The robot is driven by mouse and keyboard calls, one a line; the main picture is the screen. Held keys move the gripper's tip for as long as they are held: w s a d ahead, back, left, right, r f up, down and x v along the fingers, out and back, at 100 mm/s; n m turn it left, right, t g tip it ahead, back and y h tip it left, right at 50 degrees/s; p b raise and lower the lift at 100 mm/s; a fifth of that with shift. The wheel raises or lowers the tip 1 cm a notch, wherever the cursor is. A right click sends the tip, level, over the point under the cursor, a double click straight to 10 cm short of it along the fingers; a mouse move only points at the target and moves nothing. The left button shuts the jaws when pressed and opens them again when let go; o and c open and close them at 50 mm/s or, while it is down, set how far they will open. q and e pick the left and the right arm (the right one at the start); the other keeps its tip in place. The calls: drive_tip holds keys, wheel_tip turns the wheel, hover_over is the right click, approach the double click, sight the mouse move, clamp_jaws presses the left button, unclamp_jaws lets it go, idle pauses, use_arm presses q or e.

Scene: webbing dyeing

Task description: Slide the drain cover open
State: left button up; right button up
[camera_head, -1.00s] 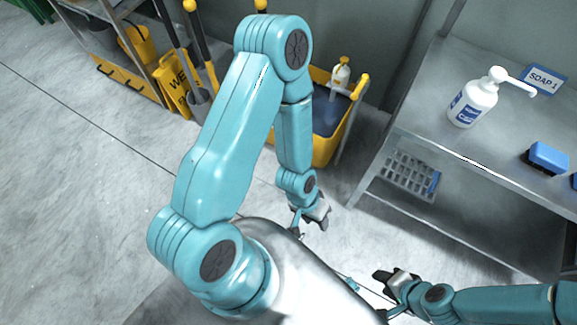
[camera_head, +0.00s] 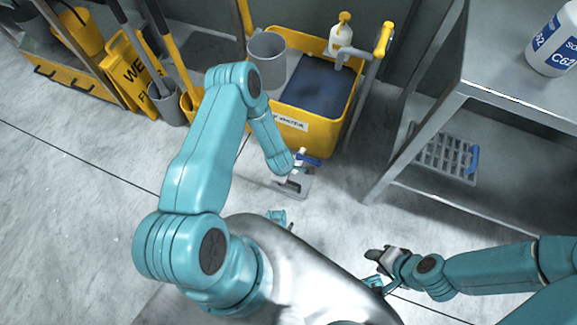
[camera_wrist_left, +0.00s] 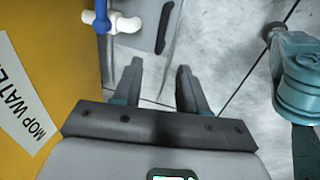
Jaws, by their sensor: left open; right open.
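A flat grey plate (camera_head: 302,187), which appears to be the drain cover, lies on the floor in front of the yellow mop bucket. In the left wrist view the plate (camera_wrist_left: 143,35) has a long dark handle or slot (camera_wrist_left: 165,27) along it. My left gripper (camera_wrist_left: 158,82) is open and empty, its fingers pointing toward the plate, apart from the dark handle. In the head view the forearm and wrist partly hide the plate. My right gripper (camera_head: 377,268) is open and empty, low over the floor at the right.
The yellow mop bucket (camera_head: 318,133) stands close beside the left gripper. A white pipe with a blue valve handle (camera_wrist_left: 101,18) is at the plate's edge. A metal shelf (camera_head: 430,95) with a grey grate (camera_head: 440,158) stands right.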

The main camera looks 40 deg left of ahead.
use_arm(q)
drive_tip(key=f+b, duration=0.2)
drive_tip(key=f, duration=0.2)
drive_tip(key=w+f+b, duration=0.1)
drive_tip(key=f+b, duration=0.1)
drive_tip(key=f, duration=0.3)
drive_tip(key=w+f+b, duration=0.1)
drive_tip(key=f, duration=0.3)
drive_tip(key=shift+w+f+b, duration=0.2)
drive_tip(key=shift+b, duration=0.2)
drive_tip(key=shift+a, duration=0.1)
clamp_jaws()
